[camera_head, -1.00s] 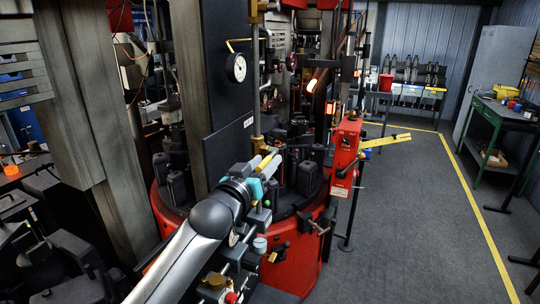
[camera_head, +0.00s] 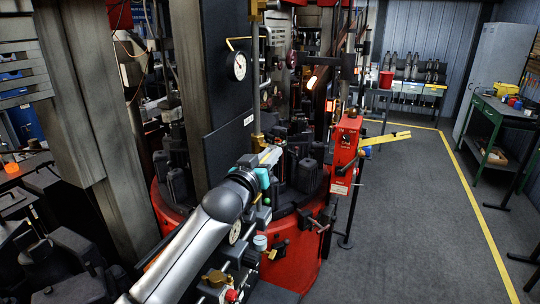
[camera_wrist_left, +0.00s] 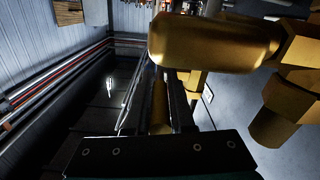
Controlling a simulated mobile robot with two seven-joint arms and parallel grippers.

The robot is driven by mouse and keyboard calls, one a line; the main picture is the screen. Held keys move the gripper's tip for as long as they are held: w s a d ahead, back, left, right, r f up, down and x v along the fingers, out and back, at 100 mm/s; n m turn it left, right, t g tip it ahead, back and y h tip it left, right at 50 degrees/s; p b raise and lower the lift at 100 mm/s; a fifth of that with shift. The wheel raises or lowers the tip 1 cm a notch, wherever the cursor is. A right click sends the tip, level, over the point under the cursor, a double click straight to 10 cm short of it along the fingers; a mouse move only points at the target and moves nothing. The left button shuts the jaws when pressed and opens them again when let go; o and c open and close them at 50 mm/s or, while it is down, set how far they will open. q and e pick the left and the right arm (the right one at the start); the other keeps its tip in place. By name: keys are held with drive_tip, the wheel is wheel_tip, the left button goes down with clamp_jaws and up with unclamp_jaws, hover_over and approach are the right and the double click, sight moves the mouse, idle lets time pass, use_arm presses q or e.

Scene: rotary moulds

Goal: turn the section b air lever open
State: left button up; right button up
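In the left wrist view a brass valve body with a rounded end (camera_wrist_left: 215,40) fills the upper right, very close to the camera. A brass hexagonal fitting (camera_wrist_left: 295,95) stands beside it. No label shows which section it belongs to, and the lever's setting cannot be told. My left gripper (camera_head: 268,157) is at the end of the silver arm, in front of the machine's dark column. Its dark mount edges the bottom of the wrist view. Brass shows between and beyond the fingers there, but contact and finger gap are unclear. My right gripper is not in view.
The red round machine base (camera_head: 295,262) carries dark moulds (camera_head: 308,174). A red control box (camera_head: 346,150) with a yellow arm (camera_head: 390,138) stands to its right. The grey floor at right is clear.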

use_arm(q)
clamp_jaws()
idle(1.0)
